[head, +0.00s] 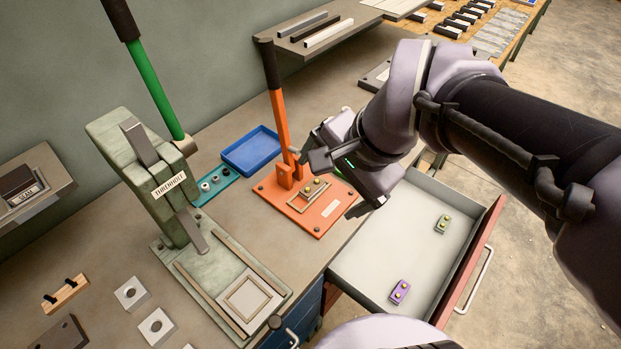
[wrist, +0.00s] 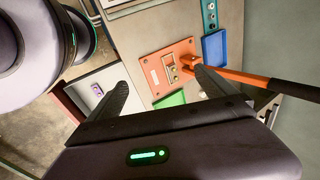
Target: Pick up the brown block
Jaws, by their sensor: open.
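A small brownish block (head: 314,188) with gold knobs sits within a tan frame on the orange press base (head: 331,209). It also shows in the wrist view (wrist: 172,72), small and apart from my fingers; its exact colour is hard to tell. My gripper (head: 333,184) is open and empty, above and to the right of the block in the head view. In the wrist view my two fingers (wrist: 160,79) stand wide apart, with the orange base between and beyond them.
The orange lever (head: 275,95) stands up behind the block. An open drawer (head: 385,255) at right holds a purple block (head: 400,291) and a green block (head: 443,223). A blue tray (head: 251,150) lies behind the base. A green press (head: 160,180) stands at left.

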